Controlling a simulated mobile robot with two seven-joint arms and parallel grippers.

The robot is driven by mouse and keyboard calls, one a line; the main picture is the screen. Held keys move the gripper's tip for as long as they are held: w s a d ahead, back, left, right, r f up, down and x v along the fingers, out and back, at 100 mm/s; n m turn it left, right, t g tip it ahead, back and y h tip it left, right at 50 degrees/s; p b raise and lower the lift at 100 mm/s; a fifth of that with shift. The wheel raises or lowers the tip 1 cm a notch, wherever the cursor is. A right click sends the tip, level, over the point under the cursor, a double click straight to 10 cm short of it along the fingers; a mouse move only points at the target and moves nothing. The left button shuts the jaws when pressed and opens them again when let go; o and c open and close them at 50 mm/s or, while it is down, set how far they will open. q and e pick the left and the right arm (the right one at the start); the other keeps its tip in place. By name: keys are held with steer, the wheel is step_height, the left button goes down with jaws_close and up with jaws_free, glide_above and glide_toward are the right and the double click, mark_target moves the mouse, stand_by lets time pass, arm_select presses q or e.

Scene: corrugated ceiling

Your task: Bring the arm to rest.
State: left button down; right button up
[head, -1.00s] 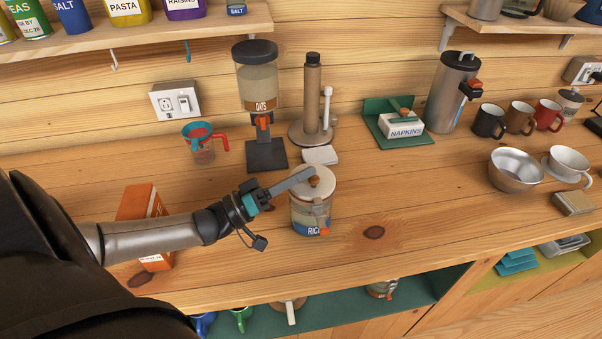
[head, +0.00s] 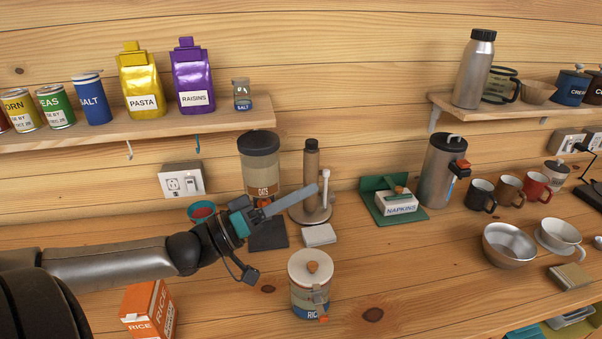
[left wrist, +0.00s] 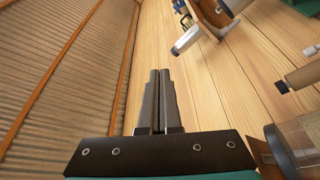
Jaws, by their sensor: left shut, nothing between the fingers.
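My left arm comes in from the left in the head view. Its gripper (head: 291,201) is raised above the counter, in front of the oats dispenser (head: 260,165). In the left wrist view the two fingers (left wrist: 158,85) lie together, shut with nothing between them. The rice jar (head: 311,283) stands upright on the counter with its lid on, below and apart from the gripper. My right gripper is in neither view.
An orange rice box (head: 148,310) stands below my forearm. A paper towel holder (head: 311,180), a napkin holder (head: 397,203) and a steel dispenser (head: 438,172) stand along the wall. A shelf (head: 140,124) with cans and bags hangs above.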

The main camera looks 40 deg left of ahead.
arm_select(q)
steer(key=s+d+f+m+g+y, duration=0.1)
steer(key=s+d+f+g+y, duration=0.15)
steer(key=f, duration=0.55)
steer(key=s+d+f+m+g+y, duration=0.1)
steer(key=s+d+f+g+y, duration=0.2)
steer(key=f, duration=0.5)
steer(key=s+d+f+m+g+y, duration=0.25)
steer(key=s+f+g, duration=0.2)
steer(key=s, duration=0.25)
steer(key=s+d+f+m+g+y, duration=0.1)
steer(key=s+d+f+g+y, duration=0.15)
steer(key=s+g, duration=0.3)
step_height(320, 180, down, 28)
steer(key=s+b, duration=0.2)
steer(key=b, duration=0.5)
steer(key=s+a+f+b, duration=0.1)
steer(key=s+f+b, duration=0.3)
steer(key=s+f, duration=0.4)
steer(key=s+a+f+g+b, duration=0.1)
steer(key=s+f+b, duration=0.3)
steer(key=s+f, duration=0.4)
step_height(320, 180, down, 7)
steer(key=shift+a+f, duration=0.1)
steer(key=shift+a, duration=0.15)
